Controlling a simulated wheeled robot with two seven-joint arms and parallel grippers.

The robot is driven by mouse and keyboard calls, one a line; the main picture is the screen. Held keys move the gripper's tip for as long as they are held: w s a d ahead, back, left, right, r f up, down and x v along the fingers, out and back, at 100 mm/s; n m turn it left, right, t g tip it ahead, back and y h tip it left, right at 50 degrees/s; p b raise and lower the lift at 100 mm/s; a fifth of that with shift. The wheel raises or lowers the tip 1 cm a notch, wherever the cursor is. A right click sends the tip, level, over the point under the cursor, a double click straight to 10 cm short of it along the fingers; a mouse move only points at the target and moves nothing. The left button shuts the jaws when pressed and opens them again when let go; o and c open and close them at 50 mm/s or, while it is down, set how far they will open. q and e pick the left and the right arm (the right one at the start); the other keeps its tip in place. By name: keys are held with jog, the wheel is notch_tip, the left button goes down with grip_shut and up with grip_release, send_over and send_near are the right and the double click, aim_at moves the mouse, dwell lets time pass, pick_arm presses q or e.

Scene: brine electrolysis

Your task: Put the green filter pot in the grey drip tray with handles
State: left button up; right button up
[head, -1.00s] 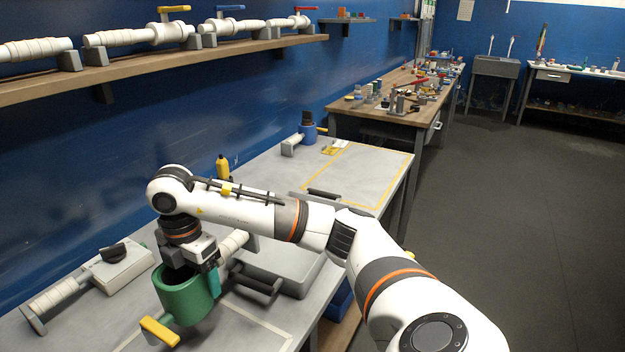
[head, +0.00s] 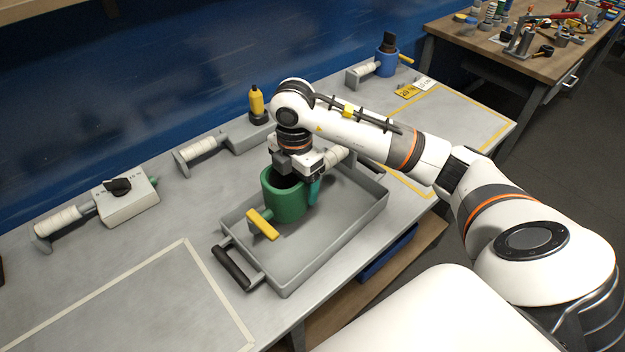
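The green filter pot (head: 284,203), with a yellow handle (head: 262,224), is upright over the left part of the grey drip tray (head: 325,243). The tray lies on the bench with a black handle (head: 232,268) at its near left end. My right gripper (head: 298,176) is at the pot's rim and appears shut on it; its fingertips are mostly hidden. I cannot tell whether the pot's bottom touches the tray floor. My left gripper is not in view.
A blue pot (head: 386,62) is at the far end. A taped outline at front left is empty, and the tray's right part is clear.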

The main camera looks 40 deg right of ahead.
notch_tip(320, 180, down, 4)
jog(key=shift+a+r, duration=0.1)
jog(key=shift+a, duration=0.05)
notch_tip(320, 180, down, 4)
jog(key=shift+r+p, duration=0.15)
jog(key=shift+p, duration=0.25)
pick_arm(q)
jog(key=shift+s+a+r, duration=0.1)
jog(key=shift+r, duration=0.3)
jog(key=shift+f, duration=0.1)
pick_arm(e)
jog(key=shift+f, duration=0.2)
jog(key=o, duration=1.2)
jog(key=shift+o, duration=0.2)
